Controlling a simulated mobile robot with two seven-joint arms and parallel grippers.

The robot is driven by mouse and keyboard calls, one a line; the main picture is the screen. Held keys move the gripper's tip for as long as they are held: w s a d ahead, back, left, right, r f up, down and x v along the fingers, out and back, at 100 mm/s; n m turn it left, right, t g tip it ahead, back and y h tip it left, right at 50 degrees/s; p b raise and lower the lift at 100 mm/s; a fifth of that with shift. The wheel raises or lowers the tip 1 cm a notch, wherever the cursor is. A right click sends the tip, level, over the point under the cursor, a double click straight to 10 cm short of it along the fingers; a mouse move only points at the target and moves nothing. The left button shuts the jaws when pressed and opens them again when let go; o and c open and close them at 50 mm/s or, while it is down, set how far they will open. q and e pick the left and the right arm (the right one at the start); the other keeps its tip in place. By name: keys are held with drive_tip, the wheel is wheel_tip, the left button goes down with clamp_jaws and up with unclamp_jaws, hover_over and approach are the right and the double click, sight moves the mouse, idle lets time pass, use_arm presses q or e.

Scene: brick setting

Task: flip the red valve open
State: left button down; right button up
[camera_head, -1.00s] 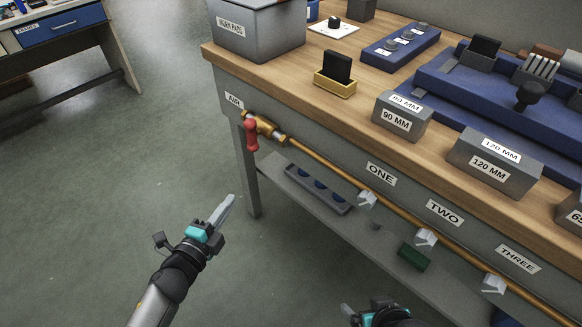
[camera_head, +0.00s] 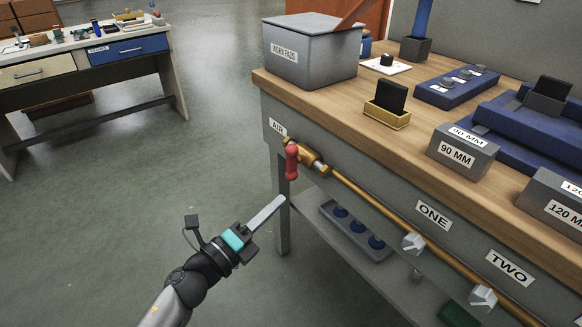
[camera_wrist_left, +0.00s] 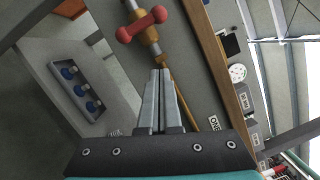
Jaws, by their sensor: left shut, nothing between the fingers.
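The red valve handle (camera_head: 291,161) sits on a brass fitting (camera_head: 313,163) at the left end of the copper pipe, under the AIR label (camera_head: 278,127). In the head view the handle hangs down. My left gripper (camera_head: 281,200) is shut and empty, its tips below and slightly left of the handle, apart from it. In the left wrist view the red handle (camera_wrist_left: 142,24) shows beyond the shut fingertips (camera_wrist_left: 160,72), up and a little left, with a clear gap. My right gripper is out of view.
A lower shelf holds a tray with blue discs (camera_head: 357,232). The bench leg (camera_head: 282,225) stands close to my left fingertips. Open floor lies left.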

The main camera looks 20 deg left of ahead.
sight(291, 167)
use_arm(q)
drive_tip(key=w, duration=0.3)
drive_tip(key=w+d+r+b, duration=0.1)
drive_tip(key=w, duration=0.5)
drive_tip(key=shift+w+d+r, duration=0.3)
drive_tip(key=shift+w+r, duration=0.05)
drive_tip(key=shift+r, duration=0.05)
drive_tip(key=shift+w+a+r, duration=0.25)
drive_tip(key=shift+w+a, duration=0.1)
drive_tip(key=shift+a, duration=0.05)
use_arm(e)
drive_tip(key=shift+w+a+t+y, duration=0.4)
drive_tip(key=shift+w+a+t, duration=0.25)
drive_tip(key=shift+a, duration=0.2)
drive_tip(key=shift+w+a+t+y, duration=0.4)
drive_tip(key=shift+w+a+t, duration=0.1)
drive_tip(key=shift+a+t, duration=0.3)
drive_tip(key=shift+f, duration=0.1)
